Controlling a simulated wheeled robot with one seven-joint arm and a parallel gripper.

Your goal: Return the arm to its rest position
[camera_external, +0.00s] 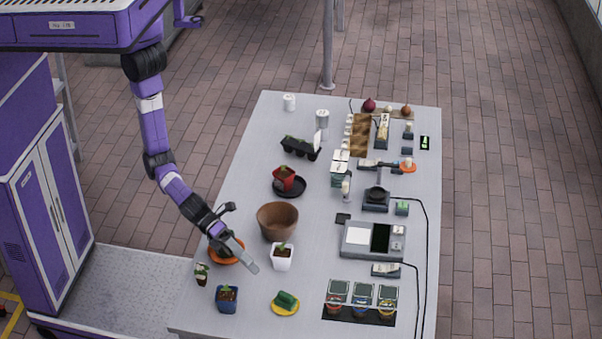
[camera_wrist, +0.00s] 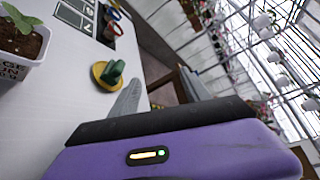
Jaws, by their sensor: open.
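My arm reaches down from the purple column at the left in the external view. My gripper (camera_external: 247,254) is open and hangs low over the near left part of the table, above the orange dish (camera_external: 217,250) and close to the white pot with a seedling (camera_external: 282,258). Nothing shows between its fingers. In the wrist view the gripper's grey fingers (camera_wrist: 160,92) stand apart beyond the purple housing, with the table edge and floor behind them. The white pot (camera_wrist: 22,45) shows at the upper left there.
A brown pot (camera_external: 278,221) stands just behind my gripper. A blue pot (camera_external: 227,298), a small dark pot (camera_external: 202,274) and a yellow dish with a green object (camera_external: 285,303) stand nearby. The grey table (camera_external: 245,190) has bare room at its left edge.

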